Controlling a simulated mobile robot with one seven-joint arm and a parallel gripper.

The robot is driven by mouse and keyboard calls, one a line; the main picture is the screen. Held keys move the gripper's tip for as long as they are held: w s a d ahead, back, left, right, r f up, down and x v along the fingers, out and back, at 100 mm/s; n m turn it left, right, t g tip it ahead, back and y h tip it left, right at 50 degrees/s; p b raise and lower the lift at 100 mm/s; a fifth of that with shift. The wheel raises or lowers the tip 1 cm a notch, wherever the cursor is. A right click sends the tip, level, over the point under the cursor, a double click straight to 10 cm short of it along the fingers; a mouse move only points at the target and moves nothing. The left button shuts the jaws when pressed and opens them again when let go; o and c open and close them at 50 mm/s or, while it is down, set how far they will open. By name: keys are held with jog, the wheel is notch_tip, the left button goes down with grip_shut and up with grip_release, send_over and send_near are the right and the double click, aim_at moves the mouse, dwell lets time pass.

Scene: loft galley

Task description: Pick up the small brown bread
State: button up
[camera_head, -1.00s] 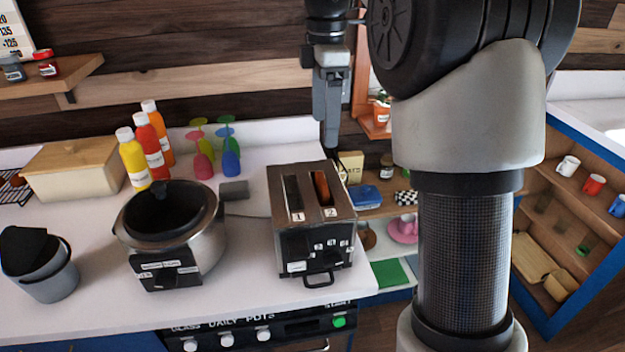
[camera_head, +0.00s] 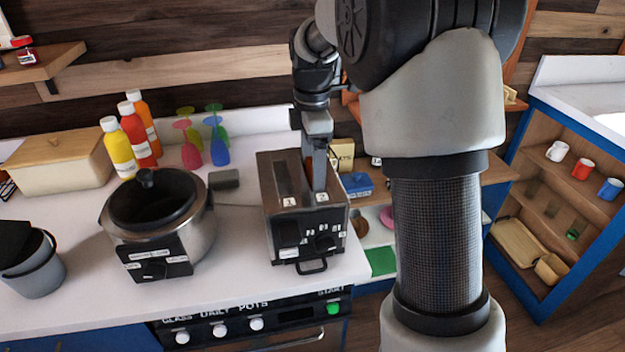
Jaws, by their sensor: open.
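The toaster (camera_head: 276,228) stands on the white counter with two slots in its top, marked 1 and 2. The brown bread was visible in the right slot, marked 2, a second ago; now my gripper covers that slot and I cannot make the bread out clearly. My gripper (camera_head: 318,178) points down over the right slot, its fingers reaching the slot opening. It is open, seen edge-on. Whether its fingers are beside or touching the bread is hidden.
A steel cooker (camera_head: 205,232) with a black lid stands left of the toaster. Sauce bottles (camera_head: 133,135) and colored goblets (camera_head: 190,153) stand behind. A wooden bread box (camera_head: 60,172) and grey bucket (camera_head: 38,272) are farther left. Shelves (camera_head: 545,215) with cups are at right.

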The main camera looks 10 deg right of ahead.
jog(key=shift+f, duration=0.65)
jog(key=c, duration=0.8)
